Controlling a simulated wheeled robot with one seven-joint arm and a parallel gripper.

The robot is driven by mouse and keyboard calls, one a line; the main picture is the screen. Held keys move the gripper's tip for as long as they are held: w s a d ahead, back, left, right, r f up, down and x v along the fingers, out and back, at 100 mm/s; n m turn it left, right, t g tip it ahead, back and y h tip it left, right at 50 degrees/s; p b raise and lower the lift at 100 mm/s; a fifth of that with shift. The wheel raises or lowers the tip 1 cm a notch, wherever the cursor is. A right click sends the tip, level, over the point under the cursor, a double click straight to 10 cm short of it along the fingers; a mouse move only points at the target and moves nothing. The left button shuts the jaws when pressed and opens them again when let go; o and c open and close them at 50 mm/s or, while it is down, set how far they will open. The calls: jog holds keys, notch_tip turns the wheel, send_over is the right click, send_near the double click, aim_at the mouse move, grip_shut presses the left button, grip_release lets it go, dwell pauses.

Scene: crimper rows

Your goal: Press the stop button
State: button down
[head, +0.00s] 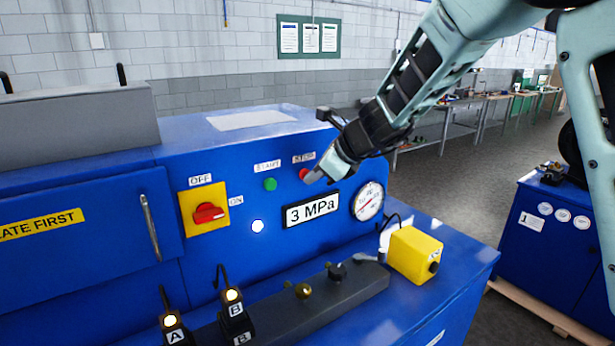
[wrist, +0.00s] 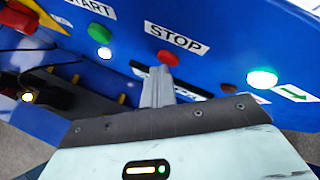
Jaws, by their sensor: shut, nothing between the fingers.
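The red stop button (head: 303,173) is on the blue machine's front panel, under a STOP label. It also shows in the wrist view (wrist: 168,57), just beyond my fingertips. My gripper (head: 312,179) is shut and empty, its tips right at the button and partly covering it in the head view. In the wrist view the closed fingers (wrist: 157,73) point at the button's lower left. I cannot tell whether they touch it. The green start button (head: 270,184) is to the left of the stop button.
Nearby on the panel are a red rotary switch on a yellow plate (head: 204,213), a lit white lamp (head: 257,226), a 3 MPa display (head: 312,208) and a round gauge (head: 368,201). A yellow box (head: 414,254) stands on the ledge below. A green light (wrist: 261,79) glows in the wrist view.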

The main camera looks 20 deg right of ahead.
jog(key=shift+s, duration=0.1)
jog(key=shift+s+d+b, duration=0.25)
jog(key=shift+s+b, duration=0.1)
jog(key=shift+s, duration=0.45)
jog(key=shift+s+d+b, duration=0.2)
jog(key=shift+s+d, duration=0.05)
jog(key=shift+s, duration=0.55)
jog(key=shift+s+d+b, duration=0.2)
jog(key=shift+s+d, duration=0.1)
jog(key=shift+s, duration=0.45)
jog(key=shift+s+d+b, duration=0.2)
jog(key=shift+s+d, duration=0.05)
jog(key=shift+s, duration=0.55)
